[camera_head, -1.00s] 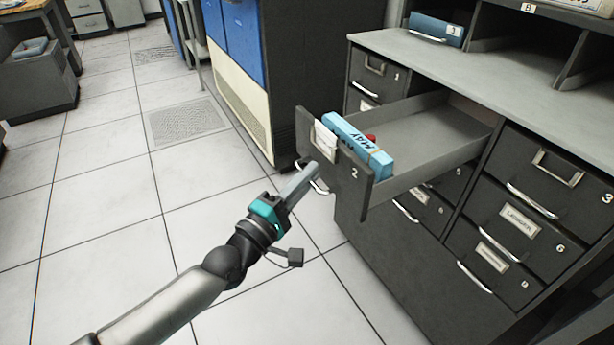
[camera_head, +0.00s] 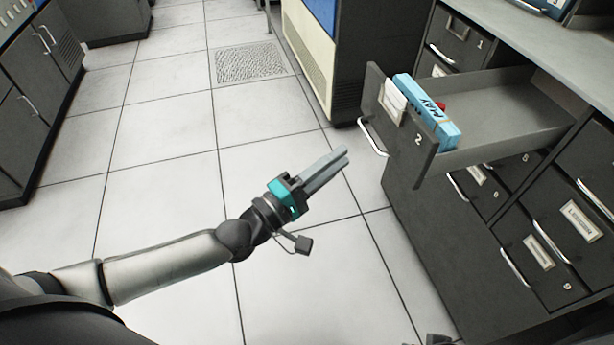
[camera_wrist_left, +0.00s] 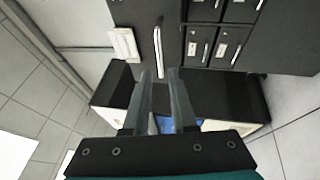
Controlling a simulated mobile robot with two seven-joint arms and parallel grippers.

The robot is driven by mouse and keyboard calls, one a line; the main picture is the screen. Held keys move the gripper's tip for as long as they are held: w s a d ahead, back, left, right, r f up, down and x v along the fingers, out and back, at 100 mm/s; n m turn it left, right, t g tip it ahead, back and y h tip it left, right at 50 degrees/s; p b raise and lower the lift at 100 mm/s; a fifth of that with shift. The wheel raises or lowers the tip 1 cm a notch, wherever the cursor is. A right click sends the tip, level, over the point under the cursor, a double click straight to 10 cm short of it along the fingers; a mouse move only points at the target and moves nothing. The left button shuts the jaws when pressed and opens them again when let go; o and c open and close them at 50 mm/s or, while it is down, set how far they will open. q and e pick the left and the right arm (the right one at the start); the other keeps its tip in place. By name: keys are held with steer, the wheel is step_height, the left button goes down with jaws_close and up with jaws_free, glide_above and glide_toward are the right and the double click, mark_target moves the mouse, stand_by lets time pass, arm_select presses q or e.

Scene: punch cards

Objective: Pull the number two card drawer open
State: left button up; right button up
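The number two card drawer (camera_head: 408,135) is pulled out of the dark cabinet at the right of the head view, its inside showing. Its bent metal handle (camera_head: 371,138) is on the front face. My left gripper (camera_head: 344,157) is off the handle, a short way left of and below it in the head view, with nothing between its fingers. In the left wrist view the two fingers (camera_wrist_left: 161,75) stand a little apart, and the handle (camera_wrist_left: 158,48) shows beyond the tips.
A blue box marked MAY (camera_head: 428,112) and a small red thing (camera_head: 440,106) are in the drawer. Other shut drawers with handles, such as number one (camera_head: 458,45), surround it. The tiled floor left of the cabinet is clear.

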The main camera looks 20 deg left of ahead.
arm_select(q)
steer(key=v, duration=0.7)
steer(key=shift+p, duration=0.45)
arm_select(e)
steer(key=shift+s+d+f, duration=0.1)
steer(key=shift+s+f, duration=0.2)
steer(key=shift+f, duration=0.3)
steer(key=shift+s+f, duration=0.3)
steer(key=shift+f, duration=0.3)
